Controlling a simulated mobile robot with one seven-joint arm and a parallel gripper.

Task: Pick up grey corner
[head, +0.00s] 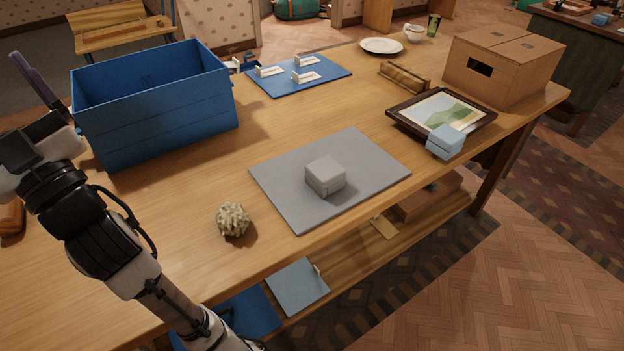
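A small grey block (325,176), the only grey piece I see that may be the grey corner, sits on a flat grey mat (280,188) near the table's front edge. Its exact shape is hard to tell from here. My gripper (36,82) is at the far left of the head view, beside the blue crate and well away from the grey block. One dark finger shows pointing up. The other finger is not clear, so I cannot tell whether it is open or shut.
A blue crate (160,128) stands at the back left. A knobbly beige lump (233,219) lies left of the mat. A framed picture (398,112) with a light blue block (445,141) on its edge lies right. A cardboard box (515,75) stands behind. Bare wood surrounds the mat.

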